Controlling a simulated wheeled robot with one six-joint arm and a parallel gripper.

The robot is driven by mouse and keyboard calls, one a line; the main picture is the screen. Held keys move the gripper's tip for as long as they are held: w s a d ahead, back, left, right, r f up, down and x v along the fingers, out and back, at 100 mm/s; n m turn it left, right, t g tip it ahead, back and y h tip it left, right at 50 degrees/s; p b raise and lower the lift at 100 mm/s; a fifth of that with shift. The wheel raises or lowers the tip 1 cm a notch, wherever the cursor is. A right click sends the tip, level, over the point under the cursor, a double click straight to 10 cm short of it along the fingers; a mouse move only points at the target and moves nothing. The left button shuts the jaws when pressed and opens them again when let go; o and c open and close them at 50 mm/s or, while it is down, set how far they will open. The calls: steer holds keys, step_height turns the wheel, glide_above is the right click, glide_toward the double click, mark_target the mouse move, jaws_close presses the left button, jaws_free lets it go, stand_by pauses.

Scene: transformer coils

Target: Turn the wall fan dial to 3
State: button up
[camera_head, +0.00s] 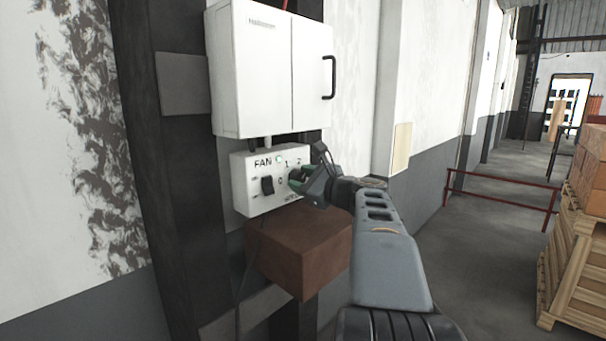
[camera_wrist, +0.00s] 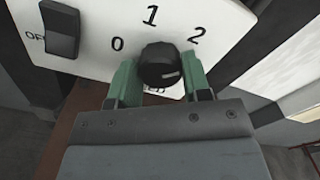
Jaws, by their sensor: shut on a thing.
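The white fan control box (camera_head: 242,200) is mounted on the wall and marked FAN. Its black round dial (camera_wrist: 158,60) has 0, 1 and 2 printed around it; a 3 is not visible in the wrist view. A short pale mark on the dial's face lies toward its lower right, but I cannot tell exactly which setting it points to. My gripper (camera_head: 298,179) reaches the box from the right. In the wrist view its green fingers (camera_wrist: 160,76) are shut on the dial, one on each side. In the head view the gripper mostly hides the dial.
A black rocker switch (camera_head: 267,186) sits left of the dial. A white cabinet (camera_head: 258,75) hangs just above, and a brown block (camera_head: 300,252) juts out below. A red rail (camera_head: 500,197) and wooden pallets (camera_head: 570,290) stand to the right, with open floor between.

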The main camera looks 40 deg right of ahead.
steer(key=m+p, duration=0.3)
steer(key=m, duration=0.2)
steer(key=shift+r+p, duration=0.2)
steer(key=shift+p, duration=0.1)
steer(key=shift+f+m+p, duration=0.15)
steer(key=shift+m+p, duration=0.95)
steer(key=shift+m, duration=0.6)
steer(key=shift+f, duration=0.1)
steer(key=o, duration=0.9)
steer(key=shift+o, duration=0.2)
steer(key=s+d+b, duration=0.2)
steer(key=s+b, duration=0.1)
steer(key=s, duration=1)
steer(key=shift+s+d, duration=0.25)
steer(key=shift+s, duration=0.05)
